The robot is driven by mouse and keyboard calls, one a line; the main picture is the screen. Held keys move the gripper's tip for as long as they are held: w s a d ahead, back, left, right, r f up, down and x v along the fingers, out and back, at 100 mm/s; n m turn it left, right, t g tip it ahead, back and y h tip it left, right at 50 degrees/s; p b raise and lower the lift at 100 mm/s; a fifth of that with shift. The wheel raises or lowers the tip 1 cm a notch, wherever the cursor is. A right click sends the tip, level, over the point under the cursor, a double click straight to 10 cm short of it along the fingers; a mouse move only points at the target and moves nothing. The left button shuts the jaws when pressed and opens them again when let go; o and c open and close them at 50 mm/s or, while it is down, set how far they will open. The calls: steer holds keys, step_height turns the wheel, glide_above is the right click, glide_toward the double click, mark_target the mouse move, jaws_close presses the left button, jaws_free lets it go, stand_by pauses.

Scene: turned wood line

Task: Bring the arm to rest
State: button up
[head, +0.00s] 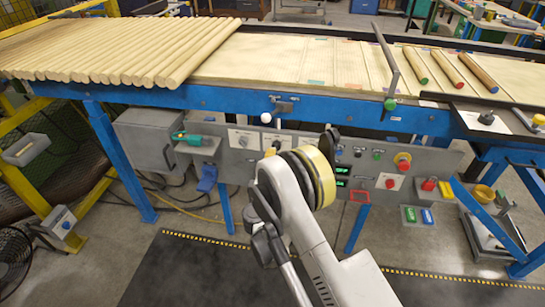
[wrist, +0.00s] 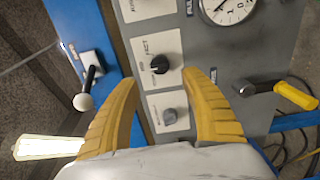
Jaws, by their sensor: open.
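My arm (head: 310,225) reaches up from the lower right in the head view, in front of the grey control panel under the wood line. Its wrist hides the gripper there. In the wrist view my gripper (wrist: 160,80) has two yellow fingers spread apart, with nothing between them but the panel behind. A black selector knob on a white plate (wrist: 160,64) shows just beyond the fingertips. A grey knob (wrist: 169,116) shows between the fingers, apart from both as far as I can tell.
A white-balled lever (wrist: 82,102) is left of the fingers, a yellow-handled lever (wrist: 295,95) right, and a gauge (wrist: 228,9) above. In the head view, wooden rods (head: 130,50) lie on the blue-framed line. A red button (head: 390,183) is right of my wrist. The dark floor mat (head: 200,270) looks clear.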

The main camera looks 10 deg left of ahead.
stand_by(0.3)
steer(key=w+d+r+m+g+h, duration=0.25)
steer(key=d+r+m, duration=0.25)
steer(key=d+r, duration=0.55)
steer(key=s+d+r+m+g, duration=0.4)
steer(key=s+d+r, duration=0.5)
steer(key=d+r, duration=0.15)
steer(key=s+d+m+g+y, duration=0.1)
steer(key=s+d+m, duration=0.1)
steer(key=s, duration=0.8)
steer(key=s+d+m+g+y, duration=0.1)
steer(key=s+d+m+g, duration=0.1)
steer(key=s, duration=0.8)
steer(key=s+d+m+g+y, duration=0.1)
steer(key=s+m, duration=0.3)
steer(key=s, duration=0.6)
steer(key=shift+s+d+f+y, duration=0.25)
steer(key=shift+s+d+y, duration=0.1)
steer(key=shift+d, duration=0.45)
